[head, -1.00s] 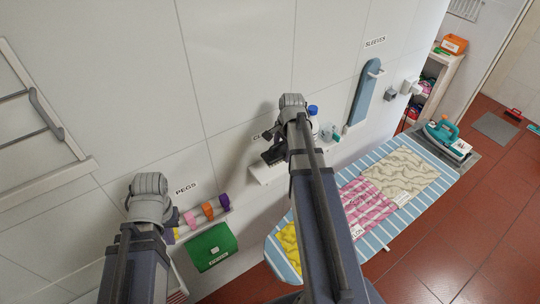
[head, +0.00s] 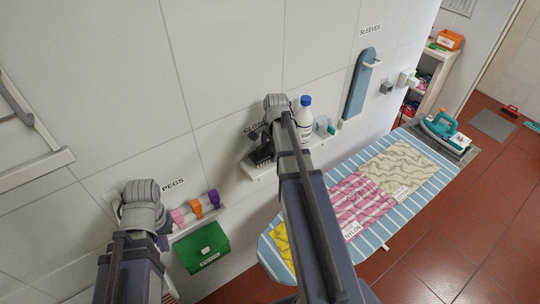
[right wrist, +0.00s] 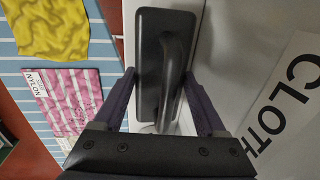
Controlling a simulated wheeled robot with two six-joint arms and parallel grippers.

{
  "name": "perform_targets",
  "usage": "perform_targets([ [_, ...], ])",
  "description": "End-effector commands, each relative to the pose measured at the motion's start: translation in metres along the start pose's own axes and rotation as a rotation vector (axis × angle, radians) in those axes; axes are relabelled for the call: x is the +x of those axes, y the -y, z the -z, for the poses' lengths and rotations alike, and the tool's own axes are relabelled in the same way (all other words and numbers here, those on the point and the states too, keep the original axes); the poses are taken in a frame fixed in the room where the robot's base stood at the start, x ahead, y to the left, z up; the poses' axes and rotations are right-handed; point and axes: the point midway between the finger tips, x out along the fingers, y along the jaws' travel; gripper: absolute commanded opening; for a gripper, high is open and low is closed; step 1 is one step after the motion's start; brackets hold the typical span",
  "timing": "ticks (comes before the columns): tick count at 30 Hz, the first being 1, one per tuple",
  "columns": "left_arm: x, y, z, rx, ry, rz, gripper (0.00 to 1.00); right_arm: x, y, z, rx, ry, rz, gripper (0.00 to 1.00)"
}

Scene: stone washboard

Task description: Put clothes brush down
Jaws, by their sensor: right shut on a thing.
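The clothes brush (right wrist: 152,62) is black with a raised handle, and it lies between the fingers of my right gripper (right wrist: 162,98) in the right wrist view. My right gripper is shut on it. In the head view the brush (head: 262,155) is a dark shape at the white wall shelf (head: 262,173), partly hidden by my right arm. It is over the left part of the shelf; I cannot tell whether it touches the shelf. My left arm is near the pegs rail at lower left, and its gripper fingers are hidden behind the wrist.
A white bottle with a blue cap (head: 305,110) and a teal item (head: 325,126) stand right of the brush. The striped ironing board (head: 375,232) with cloths and an iron (head: 440,126) is below right. A green box (head: 203,247) hangs at lower left.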

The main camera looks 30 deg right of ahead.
Motion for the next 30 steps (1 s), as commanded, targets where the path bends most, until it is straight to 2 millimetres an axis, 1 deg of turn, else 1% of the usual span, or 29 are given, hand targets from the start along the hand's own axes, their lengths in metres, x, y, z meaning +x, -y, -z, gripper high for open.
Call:
perform_targets([
  [1, 0.0108, -0.0010, 0.0007, 0.000, 0.000, 0.000, 0.00, 0.0111, 0.0003, -0.0014, 0.000, 0.000, 0.000, 0.29],
  [2, 0.0120, -0.0011, 0.0008, 0.001, 0.000, 0.000, 0.00, 0.0124, 0.0017, -0.0023, 0.001, -0.001, 0.000, 0.29],
  [9, 0.0094, -0.0008, 0.0006, 0.002, 0.000, 0.000, 0.00, 0.0100, 0.0028, -0.0032, 0.004, -0.001, 0.000, 0.29],
  [14, 0.0139, -0.0012, 0.0008, 0.002, 0.000, 0.001, 0.00, 0.0145, 0.0020, -0.0031, 0.004, -0.001, 0.000, 0.29],
  [15, 0.0131, -0.0011, 0.0008, 0.002, 0.000, 0.001, 0.00, 0.0136, 0.0021, -0.0031, 0.004, -0.001, 0.000, 0.76],
  [18, 0.0124, -0.0011, 0.0008, 0.002, 0.000, 0.001, 0.00, 0.0130, 0.0022, -0.0031, 0.004, -0.001, 0.000, 0.86],
  [26, 0.0120, -0.0011, 0.0007, 0.002, 0.000, 0.001, 0.00, 0.0126, 0.0023, -0.0030, 0.004, -0.001, 0.000, 0.86],
  [30, 0.0079, -0.0007, 0.0005, 0.002, 0.000, 0.000, 0.00, 0.0085, 0.0029, -0.0030, 0.004, -0.001, 0.000, 0.86],
])
